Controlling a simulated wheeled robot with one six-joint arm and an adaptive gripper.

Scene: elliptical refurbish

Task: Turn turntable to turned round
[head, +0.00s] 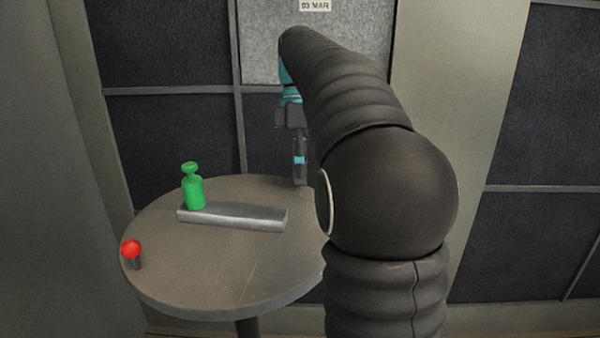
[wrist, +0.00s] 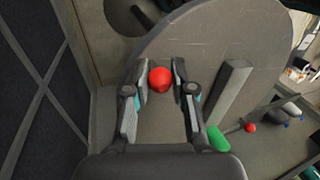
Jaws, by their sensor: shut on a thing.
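The turntable (head: 200,265) is a round grey tabletop on a post; it also fills the upper part of the wrist view (wrist: 265,40). My gripper (head: 300,178) points down at its far edge. In the wrist view my gripper (wrist: 160,76) has its fingers on either side of a red ball knob (wrist: 160,80) near the rim, shut on it. This knob is hidden in the head view. A second red knob (head: 131,249) stands on a short dark post at the left rim; it shows in the wrist view too (wrist: 250,127).
A grey bar (head: 232,216) lies across the tabletop. A green bottle-shaped thing (head: 193,188) stands by its left end. A panelled wall (head: 165,130) rises close behind the table. My arm covers the table's right side in the head view.

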